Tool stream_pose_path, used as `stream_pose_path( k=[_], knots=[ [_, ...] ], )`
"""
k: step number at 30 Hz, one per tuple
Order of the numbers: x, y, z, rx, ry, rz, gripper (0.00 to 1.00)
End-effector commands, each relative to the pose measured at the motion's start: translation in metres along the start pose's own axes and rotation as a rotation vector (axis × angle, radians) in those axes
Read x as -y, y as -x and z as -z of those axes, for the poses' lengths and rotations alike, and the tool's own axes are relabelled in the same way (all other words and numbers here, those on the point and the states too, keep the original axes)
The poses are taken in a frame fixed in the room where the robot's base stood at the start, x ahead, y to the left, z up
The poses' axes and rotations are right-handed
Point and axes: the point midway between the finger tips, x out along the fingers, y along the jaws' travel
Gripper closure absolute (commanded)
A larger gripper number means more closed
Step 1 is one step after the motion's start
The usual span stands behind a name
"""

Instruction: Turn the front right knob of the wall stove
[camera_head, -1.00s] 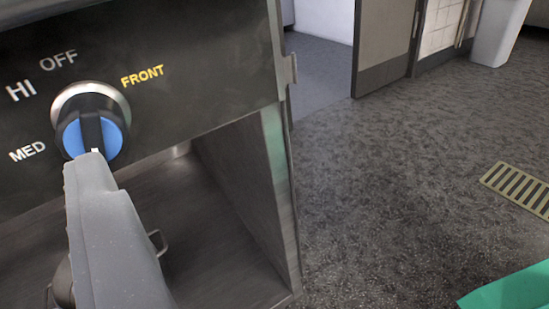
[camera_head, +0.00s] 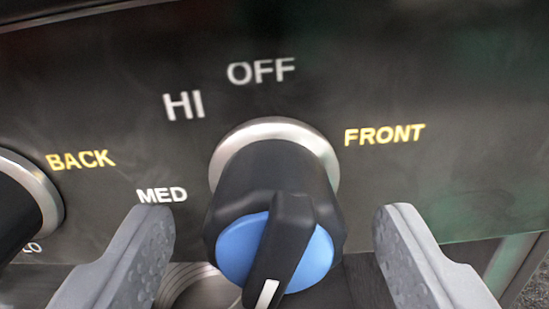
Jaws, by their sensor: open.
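The knob (camera_head: 275,215) marked FRONT is black with a blue face and a silver ring, on the stove's dark panel (camera_head: 400,75). Its raised grip bar tilts, with the white mark at its lower end pointing down and slightly left. The labels OFF, HI and MED stand above and left of it. My gripper (camera_head: 268,225) is open, with one grey finger on each side of the knob. A gap shows between each finger and the knob. The lower ends of the fingers run out of the picture.
Another knob (camera_head: 25,205), marked BACK, is partly in view at the left edge, close to the left finger. The panel's right end shows at the lower right, with a bit of floor beyond.

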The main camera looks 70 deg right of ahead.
Motion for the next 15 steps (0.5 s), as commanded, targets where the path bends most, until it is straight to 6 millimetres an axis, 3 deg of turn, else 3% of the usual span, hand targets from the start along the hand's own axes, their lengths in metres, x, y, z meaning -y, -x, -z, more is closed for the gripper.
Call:
stream_pose_path(
  k=[6, 15],
  knots=[
    [0.0, -0.016, -0.001, 0.001, -0.001, 0.001, 0.37],
    [0.0, -0.018, 0.0, 0.001, 0.0, 0.002, 0.37]
  ],
)
